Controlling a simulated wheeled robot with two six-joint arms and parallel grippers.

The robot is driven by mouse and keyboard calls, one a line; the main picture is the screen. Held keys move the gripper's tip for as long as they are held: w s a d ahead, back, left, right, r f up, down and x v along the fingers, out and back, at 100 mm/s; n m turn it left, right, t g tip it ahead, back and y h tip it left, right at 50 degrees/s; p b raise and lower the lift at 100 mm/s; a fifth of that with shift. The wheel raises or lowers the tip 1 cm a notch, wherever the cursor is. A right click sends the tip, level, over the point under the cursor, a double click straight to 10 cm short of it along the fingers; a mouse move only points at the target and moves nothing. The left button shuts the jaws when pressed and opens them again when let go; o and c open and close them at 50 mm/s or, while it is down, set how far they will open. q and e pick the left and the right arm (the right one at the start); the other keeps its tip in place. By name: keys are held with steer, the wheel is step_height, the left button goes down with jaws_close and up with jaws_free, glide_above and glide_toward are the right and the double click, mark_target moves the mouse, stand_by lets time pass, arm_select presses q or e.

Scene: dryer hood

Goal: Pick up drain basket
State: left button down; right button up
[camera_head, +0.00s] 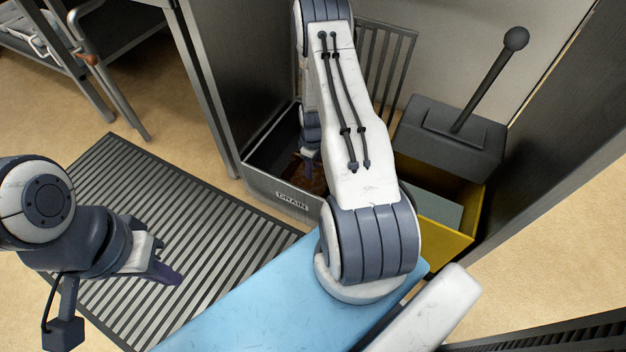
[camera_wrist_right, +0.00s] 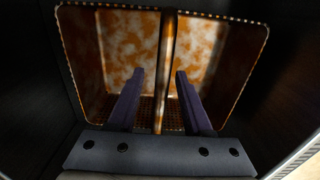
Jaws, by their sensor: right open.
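The drain basket (camera_wrist_right: 215,50) is a rusty, orange-brown perforated basket that fills most of the right wrist view. Its upright-looking bar handle (camera_wrist_right: 167,50) runs down the middle of that view. My right gripper (camera_wrist_right: 159,73) is open, with one dark purple finger on each side of the handle and gaps visible. In the head view my right arm reaches into the grey bin marked DRAIN (camera_head: 262,187), and hides much of the basket (camera_head: 318,184). My left gripper (camera_head: 170,277) is over the floor grate at the left, away from the basket; its finger gap is unclear.
A yellow bin (camera_head: 447,237) with a grey lid and a ball-topped lever (camera_head: 490,80) stands right of the drain bin. Dark cabinet walls (camera_head: 237,70) flank the opening. A light blue panel (camera_head: 235,308) lies in front. A slatted grate (camera_head: 190,235) covers the left floor.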

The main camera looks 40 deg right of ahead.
jaws_close()
steer(key=shift+r, duration=0.1)
stand_by(1.3)
